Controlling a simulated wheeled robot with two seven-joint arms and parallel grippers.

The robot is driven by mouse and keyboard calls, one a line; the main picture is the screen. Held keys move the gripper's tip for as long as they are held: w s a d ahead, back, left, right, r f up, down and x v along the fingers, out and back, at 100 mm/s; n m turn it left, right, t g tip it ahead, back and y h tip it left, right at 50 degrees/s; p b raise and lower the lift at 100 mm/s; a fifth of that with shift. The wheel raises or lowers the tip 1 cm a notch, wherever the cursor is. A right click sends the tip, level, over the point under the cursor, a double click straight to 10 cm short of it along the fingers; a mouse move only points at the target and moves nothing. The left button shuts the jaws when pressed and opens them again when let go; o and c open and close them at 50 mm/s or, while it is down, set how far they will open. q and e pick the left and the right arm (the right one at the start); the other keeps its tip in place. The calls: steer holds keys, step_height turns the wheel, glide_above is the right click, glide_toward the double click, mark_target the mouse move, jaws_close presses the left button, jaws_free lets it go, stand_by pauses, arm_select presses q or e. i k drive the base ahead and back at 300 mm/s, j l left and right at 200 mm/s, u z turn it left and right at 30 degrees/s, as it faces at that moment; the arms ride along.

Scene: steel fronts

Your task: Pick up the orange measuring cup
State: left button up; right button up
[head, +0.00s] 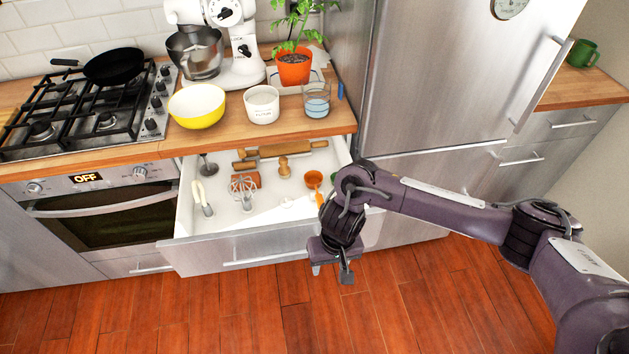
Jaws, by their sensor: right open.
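The orange measuring cup (314,179) lies in the open drawer (222,244), near its right side, with its handle pointing toward the drawer front. My right gripper (331,275) hangs in front of the drawer front, below and slightly right of the cup in the picture. It is open, with nothing visible between its fingers, and apart from the cup. My right arm comes in from the right, and its wrist hides the drawer's front right corner. My left gripper is not in the picture.
The drawer also holds a whisk (244,188), a rolling pin (287,149), a wooden tool (284,168) and other utensils. The counter above carries a yellow bowl (197,106), a white canister (262,104) and a glass (316,100). The fridge (450,80) stands right. The floor in front is clear.

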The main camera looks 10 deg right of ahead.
mark_target(313, 179)
steer(key=i, duration=0.95)
